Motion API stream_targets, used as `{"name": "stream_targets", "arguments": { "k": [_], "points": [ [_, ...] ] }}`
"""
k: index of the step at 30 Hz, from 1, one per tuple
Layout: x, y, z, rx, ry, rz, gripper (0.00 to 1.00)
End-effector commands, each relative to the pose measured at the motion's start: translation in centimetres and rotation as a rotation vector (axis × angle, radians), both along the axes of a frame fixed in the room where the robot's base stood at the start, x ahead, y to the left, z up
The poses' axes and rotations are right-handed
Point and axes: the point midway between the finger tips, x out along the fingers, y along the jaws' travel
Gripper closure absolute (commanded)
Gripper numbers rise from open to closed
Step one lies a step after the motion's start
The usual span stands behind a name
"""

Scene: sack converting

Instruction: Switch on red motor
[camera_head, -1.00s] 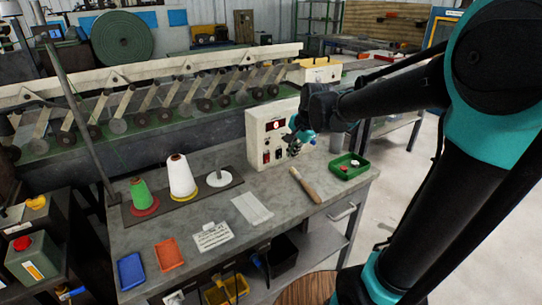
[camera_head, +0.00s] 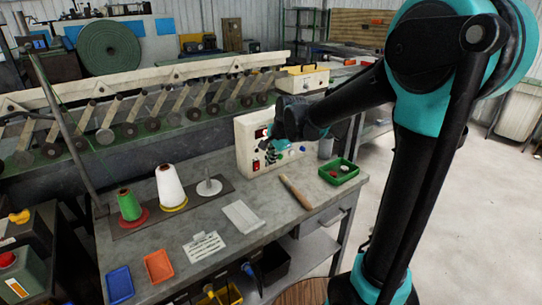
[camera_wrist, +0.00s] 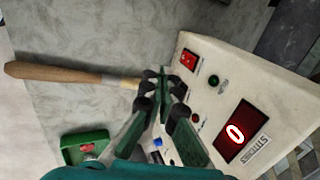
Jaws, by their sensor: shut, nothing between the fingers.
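A white control box (camera_head: 245,148) stands at the back of the bench. Its red rocker switch (camera_head: 256,166) is low on the front panel. In the wrist view the red switch (camera_wrist: 188,60) shows with a dark switch (camera_wrist: 213,80), small red and green lamps, a blue button (camera_wrist: 157,142) and a red display (camera_wrist: 236,131) reading 0. My gripper (camera_head: 271,156) is shut and empty, in front of the panel and right of the red switch. In the wrist view its fingertips (camera_wrist: 155,77) are apart from the red switch. My gripper hides part of the panel; the switch's position is unclear.
Thread cones (camera_head: 170,186), a white pad (camera_head: 243,216) and blue and orange trays lie left. A machine rail runs behind.

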Motion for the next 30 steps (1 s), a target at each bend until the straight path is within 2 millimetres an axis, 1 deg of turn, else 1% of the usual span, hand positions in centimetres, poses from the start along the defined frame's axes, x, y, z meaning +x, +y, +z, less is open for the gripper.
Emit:
{"name": "stream_targets", "arguments": {
  "k": [1, 3, 10, 13, 18, 23, 30],
  "points": [
    [0.3, 0.3, -0.8, 0.0, 0.0, 0.001, 1.0],
    [0.7, 0.6, -1.8, 0.0, 0.0, 0.001, 1.0],
    [1.9, 1.4, -5.0, -0.001, 0.0, 0.002, 1.0],
    [3.2, 2.3, -4.8, -0.001, -0.001, 0.003, 1.0],
    [4.6, 3.3, -4.5, 0.0, 0.0, 0.001, 1.0],
    [5.0, 3.7, -4.4, 0.0, 0.0, 0.001, 1.0],
    [5.0, 3.7, -4.4, 0.0, 0.0, 0.001, 1.0]
  ]
}}
